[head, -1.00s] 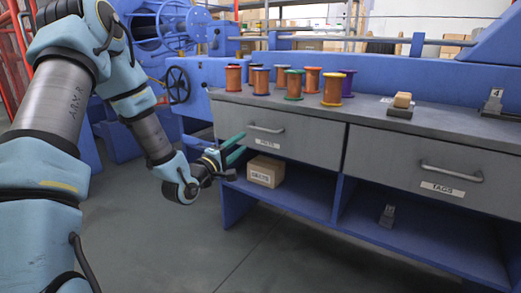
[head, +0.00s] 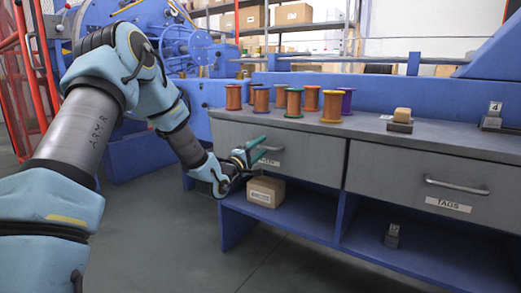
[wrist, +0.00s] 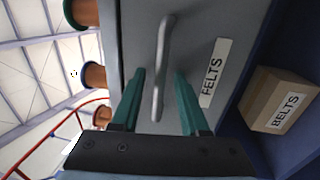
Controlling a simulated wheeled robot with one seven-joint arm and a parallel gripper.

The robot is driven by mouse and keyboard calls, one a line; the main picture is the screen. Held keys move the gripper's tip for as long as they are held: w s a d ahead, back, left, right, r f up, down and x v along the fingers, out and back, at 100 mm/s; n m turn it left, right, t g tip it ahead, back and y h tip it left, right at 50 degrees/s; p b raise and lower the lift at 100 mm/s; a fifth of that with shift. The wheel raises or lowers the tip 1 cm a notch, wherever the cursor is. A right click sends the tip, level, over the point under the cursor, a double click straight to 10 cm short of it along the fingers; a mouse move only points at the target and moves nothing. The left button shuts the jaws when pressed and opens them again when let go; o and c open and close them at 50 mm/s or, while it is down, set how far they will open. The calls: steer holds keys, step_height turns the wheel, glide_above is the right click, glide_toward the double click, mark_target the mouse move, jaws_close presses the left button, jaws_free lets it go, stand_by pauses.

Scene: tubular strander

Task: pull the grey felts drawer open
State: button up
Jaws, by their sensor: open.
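The grey felts drawer (head: 308,158) is shut in the left half of the bench, under the grey top. Its label reads FELTS (wrist: 215,72) in the wrist view. Its bar handle (wrist: 162,65) runs between the two green fingers of my gripper (wrist: 158,85) in the wrist view. My gripper (head: 258,151) is open at the drawer's front in the head view, with a finger to each side of the handle's near part. I cannot tell whether either finger touches the handle. In the head view my gripper hides part of the handle and label.
A cardboard box (head: 265,191) labelled BELTS sits on the blue shelf below the drawer. A TAGS drawer (head: 420,184) is at the right. Several spools (head: 332,105) stand on the bench top (head: 370,132). The floor (head: 150,230) in front is clear.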

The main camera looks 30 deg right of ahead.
jaws_close()
stand_by(0.3)
stand_by(1.1)
